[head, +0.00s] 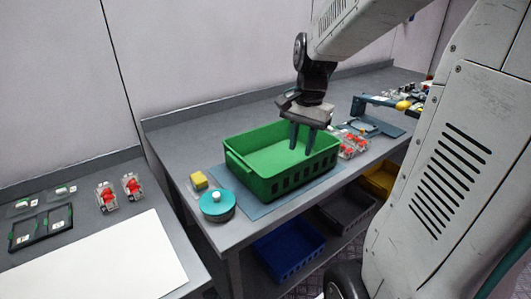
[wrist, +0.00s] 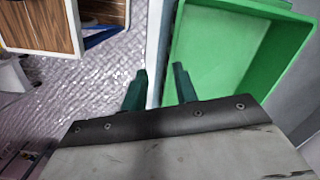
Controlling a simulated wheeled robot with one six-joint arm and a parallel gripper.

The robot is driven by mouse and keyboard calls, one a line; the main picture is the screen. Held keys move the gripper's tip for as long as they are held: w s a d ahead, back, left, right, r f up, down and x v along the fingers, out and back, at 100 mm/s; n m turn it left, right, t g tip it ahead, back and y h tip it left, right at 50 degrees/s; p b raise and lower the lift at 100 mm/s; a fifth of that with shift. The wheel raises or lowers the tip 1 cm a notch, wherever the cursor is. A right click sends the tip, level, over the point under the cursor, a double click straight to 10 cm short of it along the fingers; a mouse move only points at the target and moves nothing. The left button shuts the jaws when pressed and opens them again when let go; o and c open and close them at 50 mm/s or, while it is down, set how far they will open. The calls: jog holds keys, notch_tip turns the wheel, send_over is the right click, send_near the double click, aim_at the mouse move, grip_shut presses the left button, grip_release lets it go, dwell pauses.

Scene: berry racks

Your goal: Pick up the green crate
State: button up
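The green crate (head: 262,186) stands upright and looks empty, with slotted walls, on a blue-grey mat on the bench. It fills the upper right of the wrist view (wrist: 222,45). My gripper (head: 301,151) points down at the crate's right part, with its two dark teal fingers apart and nothing between them. In the wrist view, my gripper's fingers (wrist: 160,80) lie either side of the crate's near wall line, one over the floor side and one over the crate. Their height against the rim is hard to tell.
A teal round pot (head: 217,206) and a yellow block (head: 199,180) stand left of the crate. Red-and-clear punnets (head: 350,147) sit close at its right. A blue bin (head: 289,250) is on the shelf below. A white sheet (head: 105,262) covers part of the left bench.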

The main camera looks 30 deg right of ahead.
jog(key=w+d+f+m, duration=0.2)
jog(key=d+f+m, duration=0.15)
jog(key=d, duration=0.25)
send_over(304, 182)
jog(key=shift+m, duration=0.25)
notch_tip(304, 182, down, 8)
jog(key=shift+w+d+r, duration=0.1)
grip_shut()
